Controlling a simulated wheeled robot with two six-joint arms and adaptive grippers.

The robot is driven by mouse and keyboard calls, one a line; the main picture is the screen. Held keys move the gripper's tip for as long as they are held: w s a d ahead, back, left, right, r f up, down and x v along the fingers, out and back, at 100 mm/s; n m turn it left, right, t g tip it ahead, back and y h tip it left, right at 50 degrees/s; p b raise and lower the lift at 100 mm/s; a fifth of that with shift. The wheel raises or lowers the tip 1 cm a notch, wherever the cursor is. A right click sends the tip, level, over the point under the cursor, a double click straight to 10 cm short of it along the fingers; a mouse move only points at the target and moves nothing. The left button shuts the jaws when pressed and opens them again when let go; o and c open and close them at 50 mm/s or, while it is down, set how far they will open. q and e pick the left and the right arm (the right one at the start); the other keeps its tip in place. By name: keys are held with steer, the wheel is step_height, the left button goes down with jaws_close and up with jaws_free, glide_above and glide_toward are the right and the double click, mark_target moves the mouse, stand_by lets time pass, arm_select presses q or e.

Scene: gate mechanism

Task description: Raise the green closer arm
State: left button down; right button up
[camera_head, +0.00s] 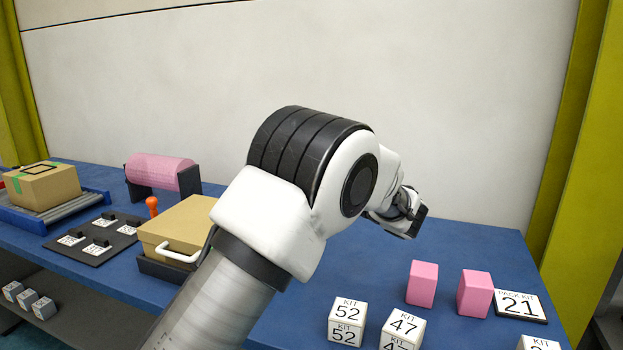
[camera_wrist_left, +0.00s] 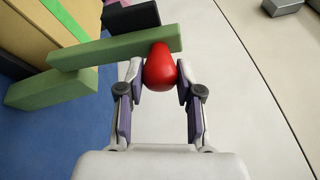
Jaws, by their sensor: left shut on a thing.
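In the left wrist view, the green closer arm (camera_wrist_left: 115,48) is a long flat bar running across the top left. A red rounded knob (camera_wrist_left: 160,68) sits at its right end. My left gripper (camera_wrist_left: 160,78) is shut on the knob, one finger on each side. A second green block (camera_wrist_left: 45,92) lies below the bar's left end.
A cardboard box (camera_head: 42,186) with green tape sits on a roller conveyor (camera_head: 70,208) at the left. A pink roller (camera_head: 160,170), a tan lidded case (camera_head: 180,225), pink blocks (camera_head: 423,284) and numbered white cubes (camera_head: 347,322) stand on the blue table (camera_head: 335,270).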

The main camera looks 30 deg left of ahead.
arm_select(q)
steer(key=shift+w, duration=0.1)
steer(key=c, duration=1)
jaws_free()
steer(key=shift+o, duration=1.3)
steer(key=shift+w, duration=0.15)
steer(key=shift+w+f, duration=0.1)
steer(key=shift+f, duration=0.05)
steer(key=s+d, duration=0.1)
steer(key=d, duration=0.6)
steer(key=shift+d+f, duration=0.15)
steer(key=shift+f, duration=0.2)
